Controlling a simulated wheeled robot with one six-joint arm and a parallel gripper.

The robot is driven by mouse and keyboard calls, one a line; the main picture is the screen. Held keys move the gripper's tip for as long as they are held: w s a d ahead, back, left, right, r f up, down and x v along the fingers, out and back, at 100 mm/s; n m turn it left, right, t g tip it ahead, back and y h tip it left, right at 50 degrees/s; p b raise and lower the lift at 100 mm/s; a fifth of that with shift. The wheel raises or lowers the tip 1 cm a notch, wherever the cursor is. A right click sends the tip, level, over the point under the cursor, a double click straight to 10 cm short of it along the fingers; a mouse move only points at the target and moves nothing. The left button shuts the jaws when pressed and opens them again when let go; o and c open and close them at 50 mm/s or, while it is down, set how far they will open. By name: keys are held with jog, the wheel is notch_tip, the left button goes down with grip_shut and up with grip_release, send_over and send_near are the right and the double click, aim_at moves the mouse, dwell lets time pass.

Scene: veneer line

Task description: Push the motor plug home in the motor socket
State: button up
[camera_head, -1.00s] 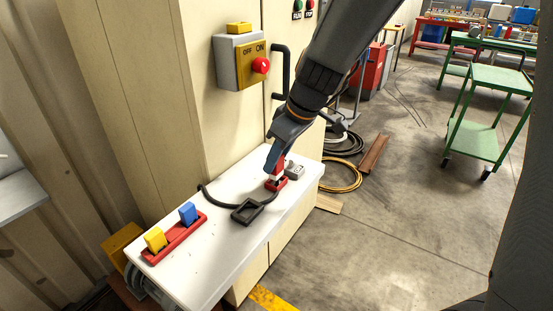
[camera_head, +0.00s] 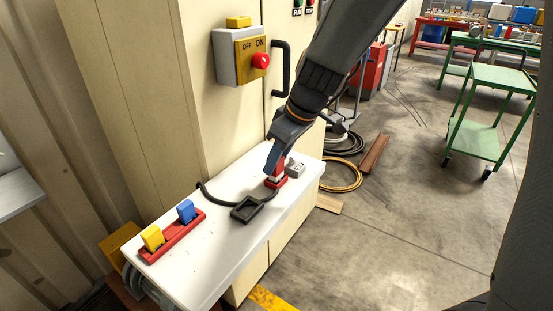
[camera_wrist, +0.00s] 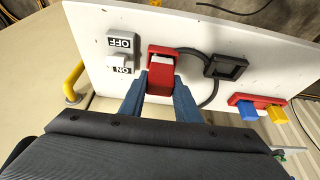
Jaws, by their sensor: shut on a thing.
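My gripper (camera_head: 275,172) is shut on the red motor plug (camera_head: 279,168). It points down over the white bench top. The plug sits upright at the red motor socket (camera_head: 277,183), touching or nearly touching it; I cannot tell how deep it is in. In the wrist view, my gripper's two blue-grey fingers (camera_wrist: 160,88) flank the red plug (camera_wrist: 160,77), and the socket's red rim (camera_wrist: 161,49) shows beyond it. A dark cable runs beside the socket to a black frame (camera_head: 246,209) on the bench, also in the wrist view (camera_wrist: 228,67).
A grey ON/OFF switch (camera_wrist: 120,50) stands close beside the socket. A red rack (camera_head: 172,238) holds a yellow plug (camera_head: 152,237) and a blue plug (camera_head: 186,211). A cabinet with a switch box (camera_head: 240,55) and black handle (camera_head: 280,68) rises behind. The white bench top (camera_head: 215,262) is otherwise mostly clear.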

jog(key=shift+f+b, duration=0.7)
jog(key=shift+f, duration=0.1)
jog(key=o, duration=1.2)
jog(key=shift+r, duration=0.15)
jog(key=v, duration=0.7)
jog(key=shift+s+d+r+b, duration=0.1)
jog(key=shift+d+r+b, duration=0.05)
jog(key=shift+r+b, duration=0.15)
jog(key=shift+f, duration=0.1)
jog(key=s+d+f+m+h, duration=0.1)
jog(key=s+d+f+m, duration=0.2)
jog(key=s+d+f, duration=0.1)
jog(key=s+d+f+m+g+h, duration=0.1)
jog(key=s+d+f+m, duration=0.3)
jog(key=s+f, duration=0.1)
jog(key=s+d+f+m+g+h, duration=0.1)
jog(key=s+d+f+m, duration=0.2)
jog(key=s+d+f, duration=0.1)
jog(key=shift+s+d+f+h, duration=0.15)
jog(key=shift+d+f+h, duration=0.1)
jog(key=shift+h, duration=0.05)
